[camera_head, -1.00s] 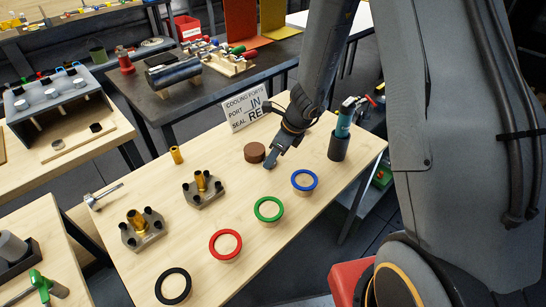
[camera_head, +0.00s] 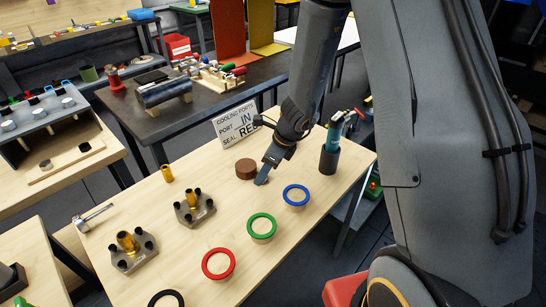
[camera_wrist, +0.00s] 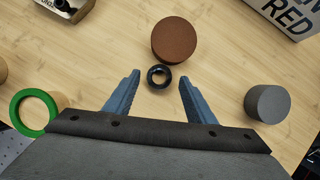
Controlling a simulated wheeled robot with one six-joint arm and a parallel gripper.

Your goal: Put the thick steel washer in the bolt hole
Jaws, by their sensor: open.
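A small thick dark ring (camera_wrist: 158,76), which looks like the washer, lies on the wooden table beside a brown round block (camera_wrist: 176,40). In the wrist view my gripper (camera_wrist: 159,84) is open, with one blue-grey finger on each side of the ring and neither touching it. In the head view my gripper (camera_head: 262,180) points down at the table just right of the brown block, and the ring cannot be made out there. Two metal flanges with black bolts and brass centres, a nearer one (camera_head: 134,252) and a farther one (camera_head: 195,207), stand to the left. I cannot make out an empty bolt hole.
A grey cylinder (camera_wrist: 267,103) stands right of my gripper in the wrist view. Blue (camera_head: 296,195), green (camera_head: 261,227) and red (camera_head: 218,264) rings line the table's front. A sign (camera_head: 236,123) stands behind the brown block. A dark tool cup (camera_head: 329,161) stands right.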

